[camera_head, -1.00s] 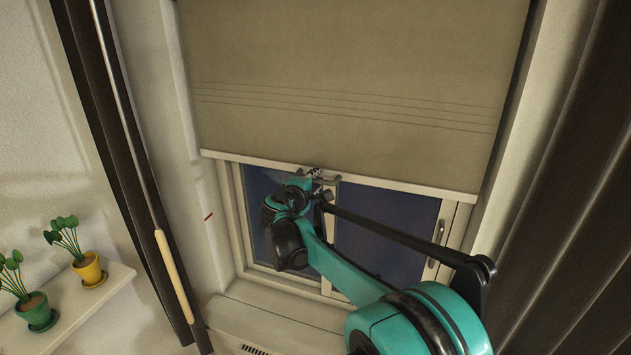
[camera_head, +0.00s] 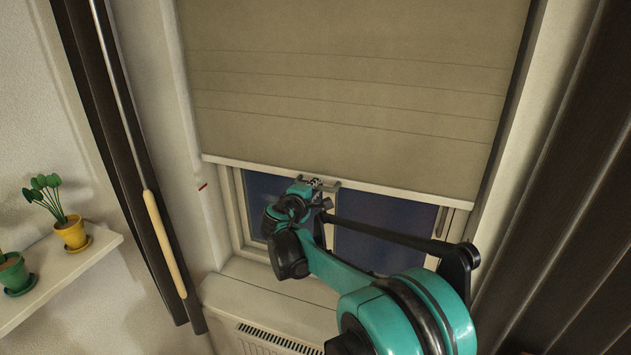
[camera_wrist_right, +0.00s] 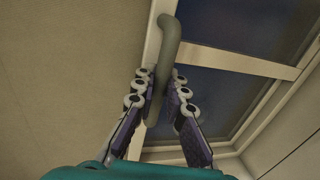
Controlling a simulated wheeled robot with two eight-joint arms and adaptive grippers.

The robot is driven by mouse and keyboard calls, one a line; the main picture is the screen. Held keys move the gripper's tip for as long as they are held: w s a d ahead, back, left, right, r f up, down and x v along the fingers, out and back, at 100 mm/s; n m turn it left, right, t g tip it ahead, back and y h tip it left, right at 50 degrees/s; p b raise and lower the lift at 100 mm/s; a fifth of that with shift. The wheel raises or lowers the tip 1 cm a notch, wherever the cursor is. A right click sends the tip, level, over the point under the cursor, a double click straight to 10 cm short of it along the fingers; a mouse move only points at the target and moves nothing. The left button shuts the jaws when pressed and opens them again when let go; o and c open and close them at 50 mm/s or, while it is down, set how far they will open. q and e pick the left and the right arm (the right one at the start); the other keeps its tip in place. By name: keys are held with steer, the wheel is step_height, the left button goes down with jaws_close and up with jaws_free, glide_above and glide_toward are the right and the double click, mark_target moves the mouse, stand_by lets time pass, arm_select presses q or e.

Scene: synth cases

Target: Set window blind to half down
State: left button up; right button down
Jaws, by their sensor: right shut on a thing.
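The beige window blind (camera_head: 350,70) hangs over the upper part of the window, with its pale bottom bar (camera_head: 400,194) a little above a small red mark (camera_head: 203,187) on the left side of the window recess. A grey handle (camera_wrist_right: 168,60) is fixed at the bar. My right gripper (camera_head: 316,183) is at this handle, and its fingers (camera_wrist_right: 160,75) are shut around it in the right wrist view. The fingertips are small and partly hidden in the head view. My left gripper is not in view.
Dark window panes (camera_head: 380,240) show below the bar. Dark curtains hang at the left and right (camera_head: 560,200). A wooden-handled rod (camera_head: 165,240) hangs at the left. A white shelf (camera_head: 75,262) holds a yellow pot (camera_head: 72,233) and a green pot (camera_head: 14,275). A radiator (camera_head: 275,340) is below.

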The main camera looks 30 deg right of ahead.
step_height(320, 180, down, 12)
steer(key=b, duration=0.7)
steer(key=c, duration=1.5)
jaws_free()
steer(key=shift+c, duration=0.2)
steer(key=v, duration=1.2)
